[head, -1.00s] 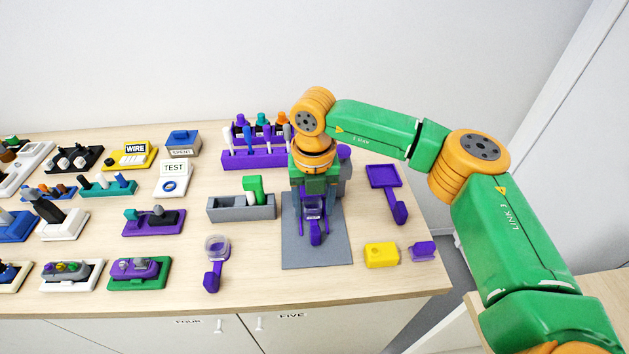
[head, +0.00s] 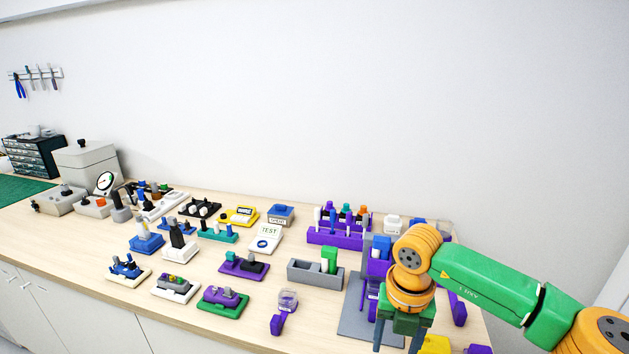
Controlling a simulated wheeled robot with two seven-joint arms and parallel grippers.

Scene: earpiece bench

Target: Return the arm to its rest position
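My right arm comes in from the right, with a green link and orange joints. Its gripper (head: 399,338) points down over the right part of the grey mat (head: 358,325). Its two dark fingers stand apart and I see nothing held between them; the tips are close to the lower picture edge. The gripper and wrist hide part of the mat and of the purple stand (head: 372,290) on it. My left arm and gripper are not in view.
A grey tray (head: 312,277) with a green block, a purple magnifier-like tool (head: 279,322) and a purple rack (head: 335,238) stand left of the gripper. A yellow block (head: 435,345) is close to its right. Several small fixtures fill the bench's middle. The space above the bench is clear.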

